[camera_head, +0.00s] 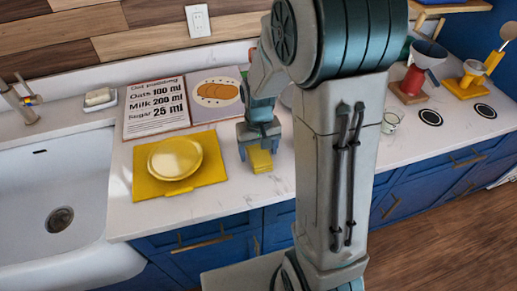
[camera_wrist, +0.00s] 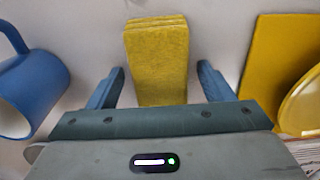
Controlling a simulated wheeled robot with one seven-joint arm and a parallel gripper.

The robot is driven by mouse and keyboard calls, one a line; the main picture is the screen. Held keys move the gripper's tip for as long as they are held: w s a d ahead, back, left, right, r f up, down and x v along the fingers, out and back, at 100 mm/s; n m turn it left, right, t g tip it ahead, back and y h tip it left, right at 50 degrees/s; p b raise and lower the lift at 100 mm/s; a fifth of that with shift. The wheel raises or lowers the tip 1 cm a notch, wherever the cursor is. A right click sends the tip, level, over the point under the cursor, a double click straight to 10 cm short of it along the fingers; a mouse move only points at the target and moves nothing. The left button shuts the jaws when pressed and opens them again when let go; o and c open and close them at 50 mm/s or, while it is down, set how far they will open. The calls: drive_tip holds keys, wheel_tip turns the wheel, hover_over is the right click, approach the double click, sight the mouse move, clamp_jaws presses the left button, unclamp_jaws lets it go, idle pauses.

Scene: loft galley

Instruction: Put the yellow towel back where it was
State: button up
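The yellow towel (camera_head: 260,161) is a small folded block on the white counter, just right of the yellow mat. In the wrist view the towel (camera_wrist: 157,60) lies between the two blue fingers, with a gap on each side. My gripper (camera_head: 259,148) is open around the towel and points down at it; the fingers (camera_wrist: 161,82) do not appear to touch it. My arm hides part of the counter to the right of the towel in the head view.
A yellow mat (camera_head: 146,187) with a yellow plate (camera_head: 175,158) lies left of the towel. A recipe book (camera_head: 155,108) is behind the mat; the sink (camera_head: 50,175) is at left. A glass (camera_head: 390,122) stands right of my arm.

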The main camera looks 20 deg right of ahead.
sight(259, 151)
drive_tip(key=shift+r, duration=0.1)
wheel_tip(259, 151, up, 11)
drive_tip(key=s+r+t, duration=0.3)
drive_tip(key=s, duration=1.1)
drive_tip(key=shift+s+r, duration=0.15)
drive_tip(key=shift+r, duration=0.2)
